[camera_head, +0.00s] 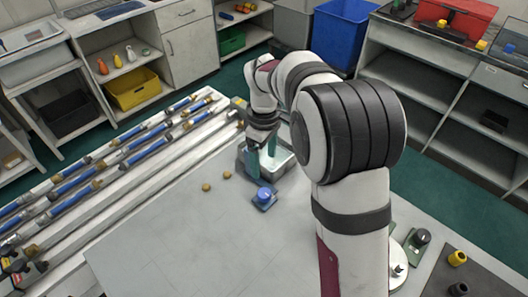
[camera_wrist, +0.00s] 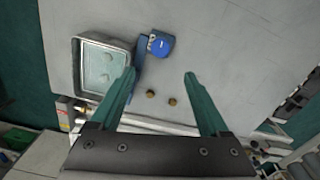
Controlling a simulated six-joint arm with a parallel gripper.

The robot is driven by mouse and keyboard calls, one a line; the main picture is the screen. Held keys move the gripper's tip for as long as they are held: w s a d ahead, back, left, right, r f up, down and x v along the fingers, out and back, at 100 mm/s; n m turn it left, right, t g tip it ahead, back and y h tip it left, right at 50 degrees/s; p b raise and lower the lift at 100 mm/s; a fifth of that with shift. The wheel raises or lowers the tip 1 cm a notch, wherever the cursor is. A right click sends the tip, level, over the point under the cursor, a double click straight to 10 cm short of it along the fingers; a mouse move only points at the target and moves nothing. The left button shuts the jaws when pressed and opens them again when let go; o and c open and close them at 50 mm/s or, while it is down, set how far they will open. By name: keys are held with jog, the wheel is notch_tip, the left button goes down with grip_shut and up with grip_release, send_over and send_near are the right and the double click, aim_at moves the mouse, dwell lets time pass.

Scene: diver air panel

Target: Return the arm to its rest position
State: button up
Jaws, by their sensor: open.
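My gripper (camera_wrist: 158,78) is open and empty in the wrist view, with two green fingers apart above the grey table top (camera_wrist: 230,40). In the head view my gripper (camera_head: 262,163) points down at the far end of the table, close to a grey metal tray (camera_head: 284,172). My arm hides part of that tray. In the wrist view the tray (camera_wrist: 76,65) lies left of the fingers, and the left finger overlaps its edge. It holds a few pale round shapes, too small to name.
A blue knob on a base (camera_head: 264,195) and two small brass pieces (camera_head: 206,187) stand on the table. Blue-and-silver pipes (camera_head: 75,183) run along its left side. Shelves (camera_head: 455,110) and a blue bin (camera_head: 340,35) stand behind. The table's middle is clear.

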notch_tip(320, 180, up, 2)
jog(key=shift+r, duration=0.15)
dwell(0.3)
